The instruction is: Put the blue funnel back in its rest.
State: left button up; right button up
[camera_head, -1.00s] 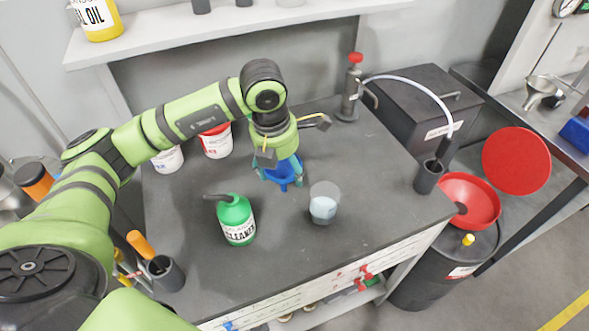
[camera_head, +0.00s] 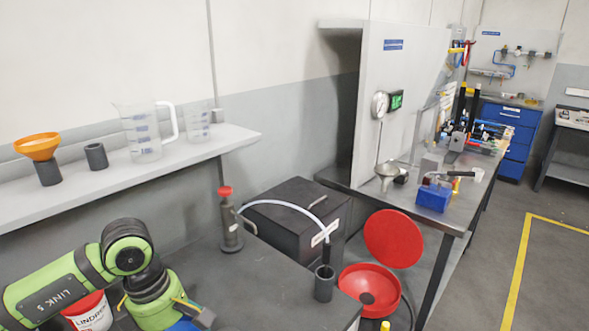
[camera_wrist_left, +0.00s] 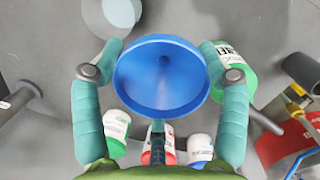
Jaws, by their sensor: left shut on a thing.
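The blue funnel (camera_wrist_left: 160,77) is held in my left gripper (camera_wrist_left: 161,58). In the wrist view its wide mouth faces the camera, with one finger against each side. In the head view only a bit of the blue funnel (camera_head: 183,325) shows at the bottom edge, under my left gripper (camera_head: 187,316), low over the dark bench. An empty dark cup-shaped rest (camera_head: 96,156) stands on the wall shelf, right of an orange funnel (camera_head: 38,147) sitting in a similar rest (camera_head: 49,172). My right gripper is not in view.
Clear measuring jugs (camera_head: 145,135) stand right of the empty rest on the shelf (camera_head: 200,150). A red-topped pump bottle (camera_head: 230,225), a dark cup (camera_head: 323,285) and a black box (camera_head: 295,220) are at the bench's right. The wrist view shows a green bottle (camera_wrist_left: 238,68) near the right finger.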

pick_arm(q)
jog(key=m, duration=0.3)
jog(key=s+m, duration=0.1)
jog(key=m, duration=0.1)
jog(key=shift+s+d+g, duration=0.1)
jog(key=shift+d+g, duration=0.3)
jog(key=m, duration=0.3)
jog(key=s+m, duration=0.1)
jog(key=m, duration=0.1)
jog(key=shift+d+r+m+g+y, duration=0.1)
jog(key=shift+d+m+g+y, duration=0.2)
jog(key=shift+g, duration=0.1)
jog(key=m, duration=0.2)
jog(key=s+m, duration=0.1)
jog(key=m, duration=0.2)
jog(key=shift+s+d+y, duration=0.1)
jog(key=shift+s+y, duration=0.05)
jog(key=shift+y, duration=0.15)
jog(key=m, duration=0.3)
jog(key=shift+s+r+m+y, duration=0.1)
jog(key=shift+s+m+y, duration=0.2)
jog(key=shift+s, duration=0.1)
jog(key=shift+d, duration=0.1)
